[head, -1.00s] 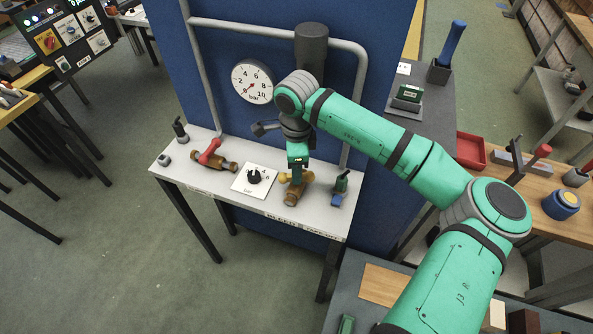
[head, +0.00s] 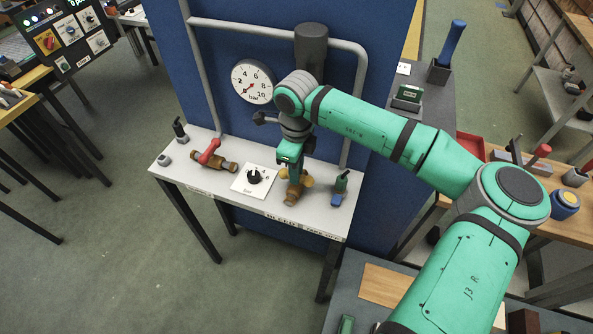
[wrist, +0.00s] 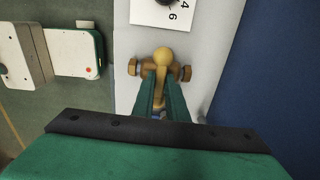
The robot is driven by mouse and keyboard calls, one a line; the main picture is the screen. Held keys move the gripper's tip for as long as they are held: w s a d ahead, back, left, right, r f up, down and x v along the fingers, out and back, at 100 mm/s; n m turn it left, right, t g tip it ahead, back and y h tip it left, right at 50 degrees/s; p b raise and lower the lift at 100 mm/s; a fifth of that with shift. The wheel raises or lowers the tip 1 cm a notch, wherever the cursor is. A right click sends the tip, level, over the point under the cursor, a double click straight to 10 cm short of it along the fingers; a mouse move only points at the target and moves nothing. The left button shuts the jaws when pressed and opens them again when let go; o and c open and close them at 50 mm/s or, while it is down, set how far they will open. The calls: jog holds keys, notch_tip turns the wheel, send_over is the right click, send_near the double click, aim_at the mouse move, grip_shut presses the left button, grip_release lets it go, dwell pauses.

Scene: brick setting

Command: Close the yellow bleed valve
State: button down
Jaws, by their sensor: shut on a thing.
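The yellow bleed valve (head: 293,197) sits near the right part of the white bench, a brass body with a yellow handle. In the wrist view its brass body (wrist: 183,73) runs across the picture with a nut at each end. The yellow handle (wrist: 161,58) runs from the body toward my gripper, crosswise to the body. My gripper (wrist: 159,98) is shut on the yellow handle, with a green finger on each side. My gripper (head: 294,178) also shows in the head view over the valve, hiding part of the handle.
A black dial on a white card (head: 254,180) is left of the valve. A red-handled valve (head: 210,152) lies farther left. A blue panel with a pressure gauge (head: 253,81) rises behind the bench (head: 180,168).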

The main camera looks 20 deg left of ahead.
jog(key=c, duration=1.8)
grip_release()
jog(key=shift+o, duration=0.2)
notch_tip(320, 180, up, 11)
jog(key=shift+f, duration=0.1)
